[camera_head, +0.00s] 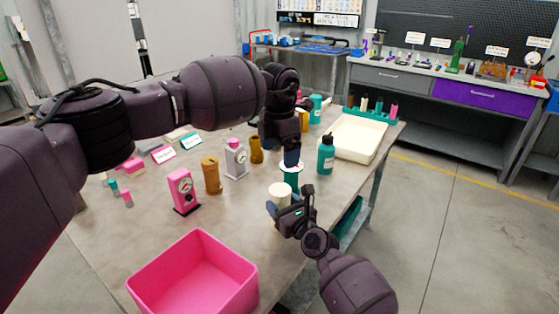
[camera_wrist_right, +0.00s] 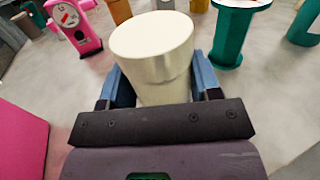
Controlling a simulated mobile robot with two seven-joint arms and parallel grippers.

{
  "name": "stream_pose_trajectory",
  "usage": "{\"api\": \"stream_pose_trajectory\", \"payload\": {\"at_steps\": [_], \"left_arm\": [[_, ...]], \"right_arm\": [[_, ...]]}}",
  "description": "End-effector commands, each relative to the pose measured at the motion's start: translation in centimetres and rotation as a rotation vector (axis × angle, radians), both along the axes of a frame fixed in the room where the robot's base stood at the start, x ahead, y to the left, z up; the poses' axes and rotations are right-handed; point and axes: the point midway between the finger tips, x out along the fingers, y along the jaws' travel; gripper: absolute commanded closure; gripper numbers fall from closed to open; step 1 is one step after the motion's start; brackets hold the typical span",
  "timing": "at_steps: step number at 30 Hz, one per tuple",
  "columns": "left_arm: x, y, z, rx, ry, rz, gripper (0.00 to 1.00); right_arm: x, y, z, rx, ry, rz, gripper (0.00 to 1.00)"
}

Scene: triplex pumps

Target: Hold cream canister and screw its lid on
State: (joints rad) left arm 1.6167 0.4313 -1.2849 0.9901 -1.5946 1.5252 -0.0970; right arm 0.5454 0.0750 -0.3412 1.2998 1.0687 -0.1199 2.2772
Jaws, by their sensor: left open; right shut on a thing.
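The cream canister (camera_head: 280,194) stands upright near the right edge of the table. My right gripper (camera_head: 284,210) is shut on it, with one blue finger on each side in the right wrist view (camera_wrist_right: 155,90). There, the canister's cream top (camera_wrist_right: 152,38) is smooth and round, and a wider upper part sits over a narrower lower part. I cannot tell whether the upper part is a separate lid. My left gripper (camera_head: 291,155) is open, pointing down just behind the canister, above a teal stand with a pale round top (camera_head: 290,178).
A teal bottle (camera_head: 326,155) and a cream tray (camera_head: 356,138) stand to the right and behind. A pink bin (camera_head: 195,278) is at the front. A pink dial device (camera_head: 183,190), an ochre canister (camera_head: 211,175) and a grey dial device (camera_head: 236,160) stand to the left.

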Motion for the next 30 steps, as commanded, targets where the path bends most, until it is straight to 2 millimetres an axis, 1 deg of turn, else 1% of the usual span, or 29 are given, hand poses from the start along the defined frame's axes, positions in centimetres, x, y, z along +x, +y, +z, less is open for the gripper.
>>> {"api": "stream_pose_trajectory", "payload": {"at_steps": [9,10,15,25,30], "left_arm": [[0.0,0.0,0.2,-0.001,0.001,0.001,0.09],[0.0,0.0,0.2,-0.001,0.001,0.001,0.09],[0.0,0.0,0.2,0.0,0.0,0.001,0.09],[0.0,0.0,0.3,0.0,-0.001,0.001,0.09],[-0.1,0.0,1.2,0.0,-0.009,0.001,0.09]], "right_arm": [[0.0,0.0,-0.2,-0.001,0.002,0.0,1.0],[0.0,0.0,-0.2,-0.001,0.002,0.0,0.4],[0.0,0.0,-0.1,-0.001,0.001,0.0,0.13],[-0.1,-0.1,0.0,0.0,0.0,0.0,0.13],[-1.3,-0.8,0.1,0.001,0.001,0.0,0.13]]}}
